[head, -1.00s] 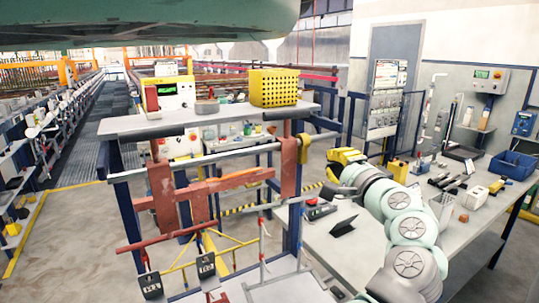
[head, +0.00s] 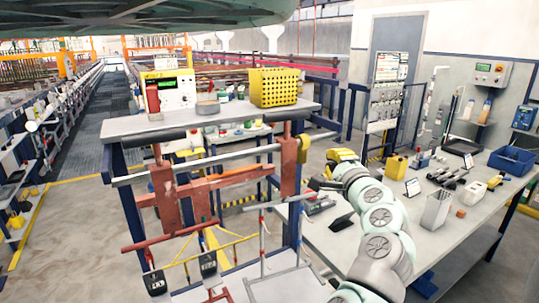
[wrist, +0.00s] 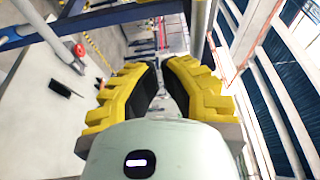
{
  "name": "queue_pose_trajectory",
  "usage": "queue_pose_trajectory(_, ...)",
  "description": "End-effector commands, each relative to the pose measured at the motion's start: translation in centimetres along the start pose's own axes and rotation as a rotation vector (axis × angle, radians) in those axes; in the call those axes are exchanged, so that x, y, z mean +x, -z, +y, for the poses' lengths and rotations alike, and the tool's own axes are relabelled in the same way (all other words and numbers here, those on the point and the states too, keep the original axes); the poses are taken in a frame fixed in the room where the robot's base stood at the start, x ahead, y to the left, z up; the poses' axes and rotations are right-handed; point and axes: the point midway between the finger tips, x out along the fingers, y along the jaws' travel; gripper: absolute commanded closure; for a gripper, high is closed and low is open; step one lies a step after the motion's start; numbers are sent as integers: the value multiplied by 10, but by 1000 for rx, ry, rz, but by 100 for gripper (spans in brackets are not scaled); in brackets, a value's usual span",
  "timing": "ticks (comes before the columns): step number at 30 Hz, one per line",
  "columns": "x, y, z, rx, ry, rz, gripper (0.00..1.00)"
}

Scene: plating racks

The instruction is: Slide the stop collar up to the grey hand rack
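A yellow collar-like piece (head: 303,141), which looks like the stop collar, sits on the right part of the long grey rail (head: 230,157), beside the red hanger's right upright. A thin grey frame (head: 264,232), apparently the grey hand rack, hangs low at the right of the stand; its upper attachment is unclear. My gripper (head: 325,172) is right of the rail's end, apart from the collar. In the wrist view my gripper (wrist: 160,66) has yellow fingers with black pads, a narrow gap between them and nothing visibly held. I cannot make out the collar there.
A red rack (head: 200,187) hangs from the rail, with a yellow frame (head: 205,243) below. A shelf (head: 218,120) above carries a yellow perforated box (head: 273,88) and a meter. The workbench (head: 390,230) at right holds a dark stand, a metal holder and other items.

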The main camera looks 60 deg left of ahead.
Motion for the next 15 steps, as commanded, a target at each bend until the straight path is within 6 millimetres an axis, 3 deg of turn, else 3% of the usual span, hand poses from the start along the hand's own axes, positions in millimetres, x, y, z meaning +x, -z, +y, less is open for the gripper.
queue_pose_trajectory(13, 41, 2, 0, 2, -5, 1, 100)
queue_pose_trajectory(15, 35, -14, -3, 5, -6, -1, 100)
